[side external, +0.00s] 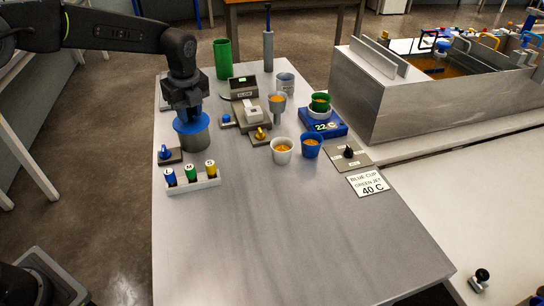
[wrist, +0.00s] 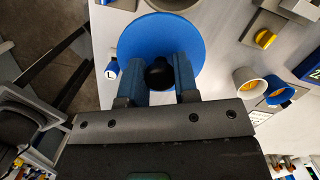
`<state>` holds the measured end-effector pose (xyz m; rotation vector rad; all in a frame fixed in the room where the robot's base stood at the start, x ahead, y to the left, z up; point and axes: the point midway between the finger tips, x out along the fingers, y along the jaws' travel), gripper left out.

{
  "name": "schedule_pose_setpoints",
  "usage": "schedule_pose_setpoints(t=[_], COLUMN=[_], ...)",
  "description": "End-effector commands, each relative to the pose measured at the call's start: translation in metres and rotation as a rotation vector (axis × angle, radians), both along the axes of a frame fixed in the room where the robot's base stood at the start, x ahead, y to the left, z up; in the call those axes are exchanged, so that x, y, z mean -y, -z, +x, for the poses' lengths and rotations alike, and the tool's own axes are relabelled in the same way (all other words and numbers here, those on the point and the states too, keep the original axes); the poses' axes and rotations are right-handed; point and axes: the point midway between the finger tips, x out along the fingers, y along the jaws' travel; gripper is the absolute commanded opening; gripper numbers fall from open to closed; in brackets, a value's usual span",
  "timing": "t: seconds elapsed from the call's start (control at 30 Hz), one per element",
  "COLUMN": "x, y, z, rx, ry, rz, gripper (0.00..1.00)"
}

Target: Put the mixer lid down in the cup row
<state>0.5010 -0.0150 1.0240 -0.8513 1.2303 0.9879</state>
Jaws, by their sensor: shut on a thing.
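The mixer lid is a blue disc (side external: 192,123) at the left of the table in the side view. It also fills the top of the wrist view (wrist: 138,38), with a black knob (wrist: 158,75) in its middle. My gripper (side external: 187,106) points down with its fingers shut on this knob; the wrist view shows a finger on each side. A grey cylindrical vessel (side external: 196,144) stands directly below the lid; I cannot tell whether they touch. A white cup (side external: 282,152) and a blue cup (side external: 311,148) with orange contents stand side by side to the right.
A white rack (side external: 195,185) with blue, green and yellow bottles lies in front. A green cup (side external: 320,105) sits on the blue scale (side external: 325,126). A funnel-like cup (side external: 277,103) and tall green cylinder (side external: 223,58) stand behind. The front table area is clear.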

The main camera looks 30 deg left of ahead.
Motion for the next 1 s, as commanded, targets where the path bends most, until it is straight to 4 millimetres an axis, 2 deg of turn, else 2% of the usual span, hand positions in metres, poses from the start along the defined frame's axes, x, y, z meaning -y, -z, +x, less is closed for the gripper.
schedule_pose_setpoints(t=[0.17,0.6,0.7,0.87,1.0], x=[0.026,0.111,0.121,0.125,0.125], y=[0.014,0.067,0.073,0.079,0.096], z=[0.002,0.027,0.030,0.032,0.031], rx=[-0.002,-0.001,0.000,-0.001,-0.003], ry=[0.036,0.034,0.031,0.030,0.030], rz=[0.000,0.000,0.000,0.001,0.001], gripper=[0.04,0.04,0.04,0.04,0.04])
